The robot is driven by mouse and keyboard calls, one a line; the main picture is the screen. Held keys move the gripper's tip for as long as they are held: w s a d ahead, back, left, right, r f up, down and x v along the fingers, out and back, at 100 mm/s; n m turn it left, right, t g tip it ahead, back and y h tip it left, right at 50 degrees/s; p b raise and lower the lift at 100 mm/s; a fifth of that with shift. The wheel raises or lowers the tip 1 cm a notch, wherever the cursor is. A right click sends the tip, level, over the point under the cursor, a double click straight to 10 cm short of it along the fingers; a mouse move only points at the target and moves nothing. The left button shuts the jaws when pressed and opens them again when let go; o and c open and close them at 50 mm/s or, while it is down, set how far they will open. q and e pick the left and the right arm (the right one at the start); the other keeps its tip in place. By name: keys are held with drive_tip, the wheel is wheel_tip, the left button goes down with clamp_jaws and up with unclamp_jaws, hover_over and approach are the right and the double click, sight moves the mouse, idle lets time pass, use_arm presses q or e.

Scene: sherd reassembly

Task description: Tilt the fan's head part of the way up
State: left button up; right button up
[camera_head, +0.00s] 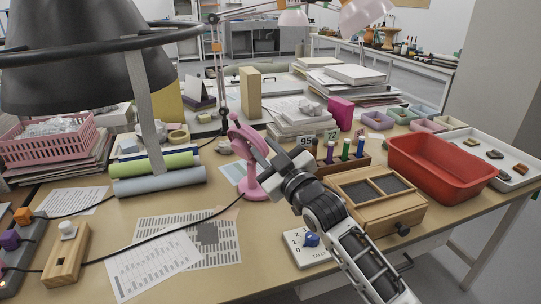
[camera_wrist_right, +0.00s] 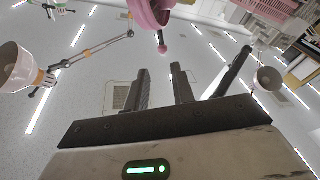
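A pink desk fan (camera_head: 252,187) stands on the table near the middle of the head view. Its round head (camera_head: 246,140) is at the top of the stand and is seen partly edge-on. My right gripper (camera_head: 269,157) is just right of the fan head, and from here I cannot tell whether it touches. In the right wrist view the two dark fingers (camera_wrist_right: 161,78) are apart with nothing between them. Pink fan parts (camera_wrist_right: 150,12) show beyond the fingertips at the top edge, with a small pink-tipped rod below. My left gripper is not in view.
A wooden drawer box (camera_head: 372,200), a rack of bottles (camera_head: 343,165) and a red tub (camera_head: 440,166) stand to the right. A black lamp shade (camera_head: 75,65) hangs at left. Papers (camera_head: 150,268) lie in front.

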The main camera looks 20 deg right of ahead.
drive_tip(key=shift+v, duration=0.9)
